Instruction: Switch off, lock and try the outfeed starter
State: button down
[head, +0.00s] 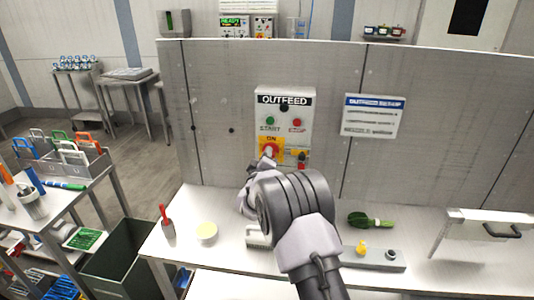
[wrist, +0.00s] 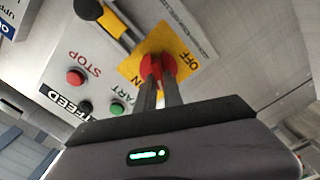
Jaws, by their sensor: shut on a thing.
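The OUTFEED starter (head: 285,112) is a pale box on the upright grey panel, with a green START button (head: 270,121) and a red STOP button (head: 298,122). My gripper (wrist: 158,80) is shut on the red handle (wrist: 158,66). Its fingers hide part of the handle, so I cannot tell its exact setting. A yellow and black part (wrist: 118,22) sits beside the plate.
A sign (head: 372,116) hangs right of the starter. The bench below holds a red-handled tool (head: 167,222), a pale yellow round tub (head: 206,233), greens (head: 370,221) and a grey tray (head: 391,264). A side table at left carries a grey rack (head: 65,171) with coloured padlock-like shapes.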

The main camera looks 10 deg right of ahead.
jog(key=n, duration=0.3)
jog(key=n+p, duration=0.1)
jog(key=n, duration=0.1)
jog(key=shift+f+n+p, duration=0.2)
jog(key=shift+n+p, duration=0.1)
jog(key=shift+n, duration=0.1)
dwell(0.4)
jog(key=c, duration=1.5)
grip_release()
jog(key=shift+a, duration=0.1)
jog(key=v, duration=1.7)
jog(key=shift+s+p, duration=0.15)
jog(key=shift+p, duration=0.2)
